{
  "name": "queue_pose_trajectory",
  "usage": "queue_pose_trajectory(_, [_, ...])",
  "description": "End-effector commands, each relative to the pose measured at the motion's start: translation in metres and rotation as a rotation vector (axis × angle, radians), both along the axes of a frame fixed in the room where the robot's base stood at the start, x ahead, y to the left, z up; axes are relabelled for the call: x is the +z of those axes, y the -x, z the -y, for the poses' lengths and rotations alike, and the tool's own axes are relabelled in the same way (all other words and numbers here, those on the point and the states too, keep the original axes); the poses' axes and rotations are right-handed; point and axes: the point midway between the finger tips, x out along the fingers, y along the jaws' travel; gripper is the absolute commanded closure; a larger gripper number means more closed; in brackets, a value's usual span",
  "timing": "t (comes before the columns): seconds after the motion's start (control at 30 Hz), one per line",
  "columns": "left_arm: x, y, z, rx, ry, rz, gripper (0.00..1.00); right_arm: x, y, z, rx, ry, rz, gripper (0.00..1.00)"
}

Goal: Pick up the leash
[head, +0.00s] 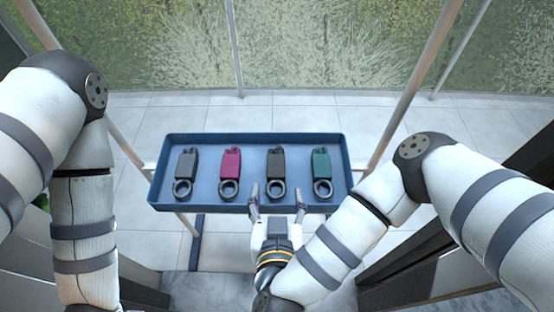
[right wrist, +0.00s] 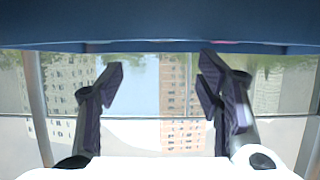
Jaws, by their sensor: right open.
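Several leash-like items, each a flat body with a ring at its near end, lie in a row in a blue tray (head: 240,139). From left to right they are a dark grey one (head: 187,164), a magenta one (head: 230,163), another dark grey one (head: 276,163) and a teal one (head: 321,164). My right gripper (head: 277,191) is open and empty at the tray's near edge, in line with the second dark grey item. In the right wrist view its spread fingers (right wrist: 160,76) show below the tray's blue side (right wrist: 160,30). My left gripper is out of view.
The tray rests on a stand with light poles (head: 410,85) rising on both sides. Pale floor tiles (head: 290,98) and a glass wall with grass outside lie behind it. Dark furniture edges (head: 425,265) flank the near right.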

Motion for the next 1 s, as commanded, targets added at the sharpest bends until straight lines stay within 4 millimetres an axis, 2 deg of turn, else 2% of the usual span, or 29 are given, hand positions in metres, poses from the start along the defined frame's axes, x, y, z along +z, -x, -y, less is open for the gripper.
queue_pose_trajectory(0.1, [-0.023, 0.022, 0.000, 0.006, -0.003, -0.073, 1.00, -0.020, -0.015, 0.000, -0.002, 0.004, -0.015, 0.40])
queue_pose_trajectory(0.2, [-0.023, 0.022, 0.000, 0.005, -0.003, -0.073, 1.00, -0.021, -0.036, 0.000, -0.003, 0.006, -0.006, 0.40])
queue_pose_trajectory(0.37, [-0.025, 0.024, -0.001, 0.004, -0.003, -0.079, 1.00, -0.026, -0.056, 0.000, -0.001, 0.004, 0.000, 0.40])
queue_pose_trajectory(0.6, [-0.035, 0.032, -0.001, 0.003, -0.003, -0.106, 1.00, -0.045, -0.099, 0.000, 0.000, 0.003, -0.003, 0.40])
queue_pose_trajectory(0.7, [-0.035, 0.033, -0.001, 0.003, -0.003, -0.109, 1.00, -0.047, -0.107, -0.001, 0.002, 0.003, -0.002, 0.40])
queue_pose_trajectory(0.9, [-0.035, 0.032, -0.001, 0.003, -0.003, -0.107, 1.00, -0.045, -0.109, -0.001, 0.003, 0.003, 0.000, 0.40])
queue_pose_trajectory(1.0, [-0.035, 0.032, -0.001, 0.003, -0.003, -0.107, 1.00, -0.045, -0.108, -0.001, 0.003, 0.003, 0.000, 0.63])
